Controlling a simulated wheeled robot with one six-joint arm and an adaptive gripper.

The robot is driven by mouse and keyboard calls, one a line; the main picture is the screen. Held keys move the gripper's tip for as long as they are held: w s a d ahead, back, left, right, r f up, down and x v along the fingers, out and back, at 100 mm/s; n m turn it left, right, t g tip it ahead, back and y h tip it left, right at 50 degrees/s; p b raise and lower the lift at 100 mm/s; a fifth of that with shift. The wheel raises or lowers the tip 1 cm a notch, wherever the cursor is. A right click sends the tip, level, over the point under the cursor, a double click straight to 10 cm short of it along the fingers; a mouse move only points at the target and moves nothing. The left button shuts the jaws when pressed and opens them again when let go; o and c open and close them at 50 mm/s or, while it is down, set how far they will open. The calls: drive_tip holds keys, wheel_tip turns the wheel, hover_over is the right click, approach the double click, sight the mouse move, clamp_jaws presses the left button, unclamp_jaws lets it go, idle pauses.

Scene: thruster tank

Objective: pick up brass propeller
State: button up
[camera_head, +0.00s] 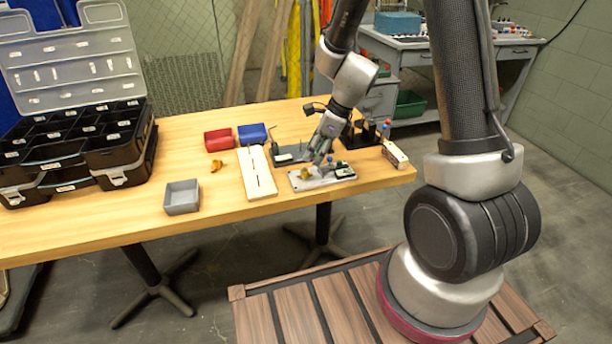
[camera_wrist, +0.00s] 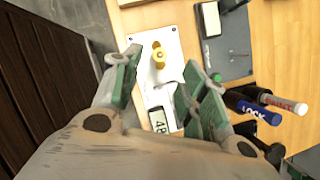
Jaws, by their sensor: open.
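A white plate (camera_head: 322,180) lies near the table's front edge, with a small brass piece (camera_head: 305,174) on its left part. In the wrist view the brass piece (camera_wrist: 159,56) stands on the white plate (camera_wrist: 150,84), seen between and beyond my fingertips. My gripper (camera_head: 322,158) is just above the plate; in the wrist view my gripper (camera_wrist: 165,75) has its fingers apart with nothing between them. I cannot tell surely which one is the propeller.
A pale slotted board (camera_head: 257,173), red bin (camera_head: 219,140), blue bin (camera_head: 252,134) and grey tray (camera_head: 182,197) are left of the plate. A black organizer (camera_head: 75,150) fills the table's left end.

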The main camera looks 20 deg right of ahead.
sight(305, 170)
drive_tip(key=x, duration=0.7)
drive_tip(key=shift+f, duration=0.4)
clamp_jaws()
